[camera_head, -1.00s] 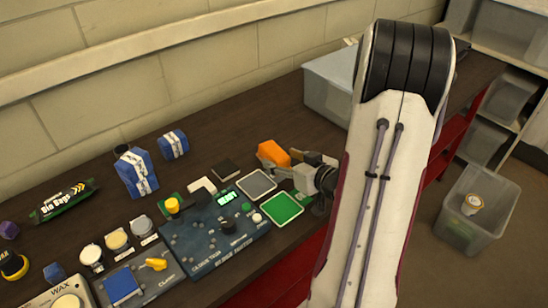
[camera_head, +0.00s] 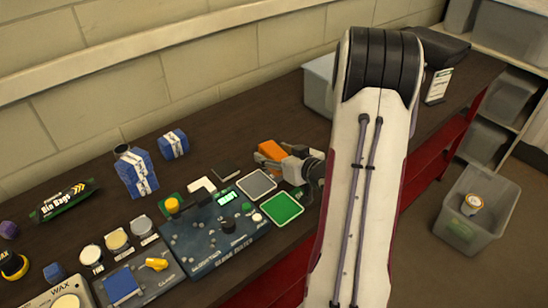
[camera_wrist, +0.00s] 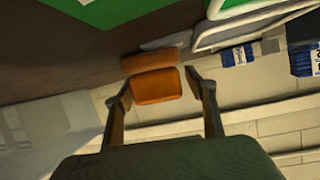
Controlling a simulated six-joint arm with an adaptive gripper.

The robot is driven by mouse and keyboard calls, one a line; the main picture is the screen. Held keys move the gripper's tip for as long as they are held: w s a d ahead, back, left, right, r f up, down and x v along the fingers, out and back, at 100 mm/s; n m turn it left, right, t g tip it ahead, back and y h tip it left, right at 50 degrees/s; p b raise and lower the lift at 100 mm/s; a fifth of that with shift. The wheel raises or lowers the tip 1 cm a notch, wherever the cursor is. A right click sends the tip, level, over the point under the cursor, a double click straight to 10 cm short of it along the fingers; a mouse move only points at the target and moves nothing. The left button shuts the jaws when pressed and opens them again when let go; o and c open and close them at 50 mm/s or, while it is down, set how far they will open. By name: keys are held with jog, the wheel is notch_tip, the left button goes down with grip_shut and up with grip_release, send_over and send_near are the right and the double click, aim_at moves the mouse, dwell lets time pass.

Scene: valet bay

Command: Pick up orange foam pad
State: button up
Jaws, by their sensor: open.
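The orange foam pad (camera_head: 272,150) is a small block on the dark workbench, behind the grey and green squares. My gripper (camera_head: 265,159) is low over the bench at the pad, reaching in from the right with its fingers apart. In the wrist view the orange pad (camera_wrist: 157,86) shows between and just beyond the two open fingertips (camera_wrist: 160,92). A second orange-brown face shows along the pad's far side there; I cannot tell whether it is part of the pad or a reflection. I cannot tell whether either finger touches the pad.
A tester panel (camera_head: 215,232) with knobs and a yellow button lies left of my gripper, beside a grey square (camera_head: 256,184) and a green square (camera_head: 282,208). Blue-white packs (camera_head: 136,172) stand farther left. A grey bin (camera_head: 319,88) stands behind my arm.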

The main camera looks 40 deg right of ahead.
aim_at(274, 151)
jog(key=c, duration=1.2)
jog(key=shift+r, duration=0.15)
jog(key=shift+r, duration=4.85)
